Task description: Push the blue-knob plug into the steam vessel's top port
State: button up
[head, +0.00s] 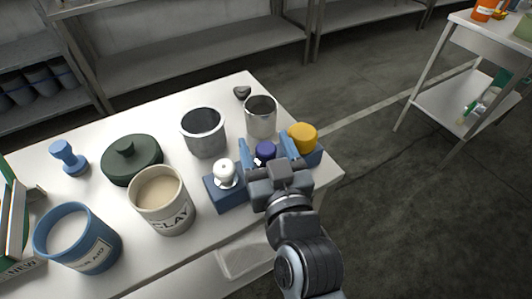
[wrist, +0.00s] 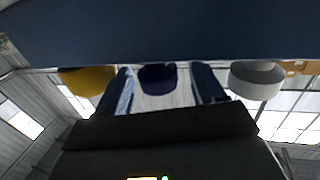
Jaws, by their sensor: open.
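The blue-knob plug (head: 265,150) stands in a blue rack (head: 228,198) at the table's front right, between a white-knob plug (head: 224,171) and a yellow-knob plug (head: 302,136). My gripper (head: 267,153) is open, with one finger on each side of the blue knob. In the wrist view the blue knob (wrist: 157,78) shows between the open fingers, with gaps on both sides. Its lower part is hidden. Two open-topped metal vessels stand behind the rack, a wider one (head: 204,132) and a narrower one (head: 260,117). I cannot tell which is the steam vessel, and no port is clear.
A dark green lidded dish (head: 131,160), a clay pot (head: 162,200), a blue tub (head: 77,238) and a blue knobbed piece (head: 69,158) stand on the left. A small dark object (head: 242,92) lies near the back edge. The table's right edge is close to the rack.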

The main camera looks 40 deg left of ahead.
jog(key=c, duration=1)
jog(key=shift+c, duration=0.4)
jog(key=shift+r, duration=0.15)
